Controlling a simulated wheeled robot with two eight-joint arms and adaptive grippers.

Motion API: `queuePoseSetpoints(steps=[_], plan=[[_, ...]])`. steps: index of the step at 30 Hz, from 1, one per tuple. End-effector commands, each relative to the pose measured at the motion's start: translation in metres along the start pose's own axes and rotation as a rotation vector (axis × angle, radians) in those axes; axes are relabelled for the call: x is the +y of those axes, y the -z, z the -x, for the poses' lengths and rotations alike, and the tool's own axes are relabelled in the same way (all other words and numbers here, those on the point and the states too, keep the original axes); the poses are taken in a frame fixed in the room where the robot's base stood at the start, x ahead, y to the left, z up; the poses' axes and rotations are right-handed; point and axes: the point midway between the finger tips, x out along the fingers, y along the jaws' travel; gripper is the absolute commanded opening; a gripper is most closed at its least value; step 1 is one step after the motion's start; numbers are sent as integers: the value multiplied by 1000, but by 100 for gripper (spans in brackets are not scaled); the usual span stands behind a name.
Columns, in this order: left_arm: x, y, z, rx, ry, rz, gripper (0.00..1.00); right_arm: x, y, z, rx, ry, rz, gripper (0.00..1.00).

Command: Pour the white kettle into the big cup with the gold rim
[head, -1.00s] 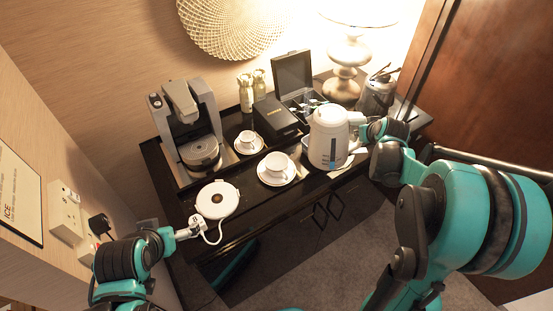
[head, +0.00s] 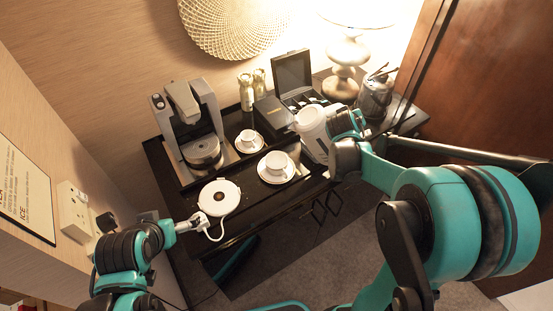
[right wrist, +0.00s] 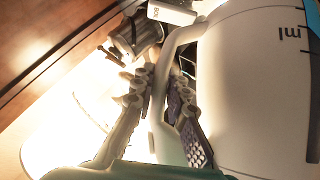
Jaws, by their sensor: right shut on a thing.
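The white kettle (head: 314,132) is tilted toward the left in the head view, its top leaning toward the big cup. My right gripper (right wrist: 163,100) is shut on the kettle's handle (right wrist: 172,60); the kettle body (right wrist: 255,90) fills the right of the right wrist view. The big cup (head: 276,162) stands upright on its saucer, left of and below the kettle; its gold rim is too small to make out. The kettle's spout and any liquid cannot be made out. My left gripper (head: 203,221) is by the round white kettle base (head: 219,198); its jaws are too small to read.
A smaller cup (head: 248,137) on a saucer stands behind the big cup. A coffee machine (head: 196,125) is at the left. A black box (head: 278,117), bottles (head: 247,92), an open case (head: 292,72) and a lamp (head: 345,60) stand behind. A cord lies by the kettle base.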

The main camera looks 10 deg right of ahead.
Motion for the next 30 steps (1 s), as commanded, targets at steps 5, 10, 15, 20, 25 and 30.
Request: queuePoseSetpoints(steps=[5, 10, 15, 20, 25, 30], plan=[[0, 0, 0, 0, 0, 0, 100, -6, 10, 8, 6, -61, 64, 0], [0, -2, -3, 0, 0, 0, 100, -9, 16, 15, 7, -122, 129, 0], [0, -4, -6, 0, 0, 0, 100, -12, 20, 19, 7, -180, 186, 0], [0, -4, -6, 0, 0, 0, 100, -11, 22, 21, 6, -189, 195, 0], [0, -4, -6, 0, 0, 0, 100, -12, 22, 21, 7, -194, 202, 0], [0, -5, -7, 0, 0, 0, 100, -12, 23, 22, 7, -200, 209, 0]])
